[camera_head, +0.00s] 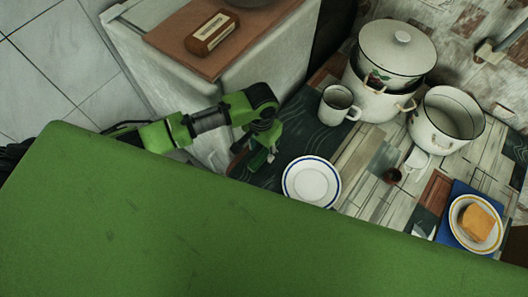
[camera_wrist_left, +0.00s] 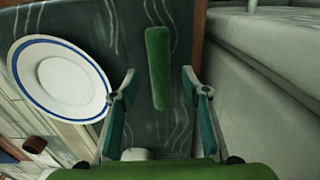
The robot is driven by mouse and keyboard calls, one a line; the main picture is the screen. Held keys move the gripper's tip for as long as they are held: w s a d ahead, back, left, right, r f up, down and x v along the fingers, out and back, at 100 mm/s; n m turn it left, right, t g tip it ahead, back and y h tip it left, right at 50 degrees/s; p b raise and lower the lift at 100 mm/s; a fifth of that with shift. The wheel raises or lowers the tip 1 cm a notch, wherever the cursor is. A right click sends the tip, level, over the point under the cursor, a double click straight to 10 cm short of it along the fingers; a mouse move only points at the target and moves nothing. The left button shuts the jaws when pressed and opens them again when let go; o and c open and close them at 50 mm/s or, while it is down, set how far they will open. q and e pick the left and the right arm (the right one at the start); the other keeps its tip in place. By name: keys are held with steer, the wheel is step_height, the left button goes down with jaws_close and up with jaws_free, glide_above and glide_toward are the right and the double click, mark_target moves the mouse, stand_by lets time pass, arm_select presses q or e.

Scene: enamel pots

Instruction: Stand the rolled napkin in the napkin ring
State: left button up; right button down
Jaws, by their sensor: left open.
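The rolled napkin is a green roll (camera_wrist_left: 158,68) lying on the dark patterned surface in the left wrist view. My left gripper (camera_wrist_left: 160,92) is open, with the roll ahead of and between its fingers, apparently apart from them. In the head view, my left gripper (camera_head: 256,158) is low over the dark surface, left of the plate. There I cannot clearly tell the roll from my green gripper. A small dark reddish-brown ring (camera_head: 392,175), likely the napkin ring, is right of the plate. It also shows in the left wrist view (camera_wrist_left: 35,144). My right gripper is out of view.
A blue-rimmed white plate (camera_head: 312,182) is beside my left gripper. A white mug (camera_head: 338,104), a lidded pot (camera_head: 392,62) and an open pot (camera_head: 446,120) stand behind. A white cabinet (camera_head: 275,60) borders the left. A yellow-rimmed plate (camera_head: 457,222) holds an orange block.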

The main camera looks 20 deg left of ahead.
mark_target(262, 154)
arm_select(q)
steer(key=shift+f, duration=1.7)
steer(key=c, duration=1.1)
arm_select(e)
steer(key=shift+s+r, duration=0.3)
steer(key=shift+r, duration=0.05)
arm_select(q)
steer(key=shift+r, duration=0.1)
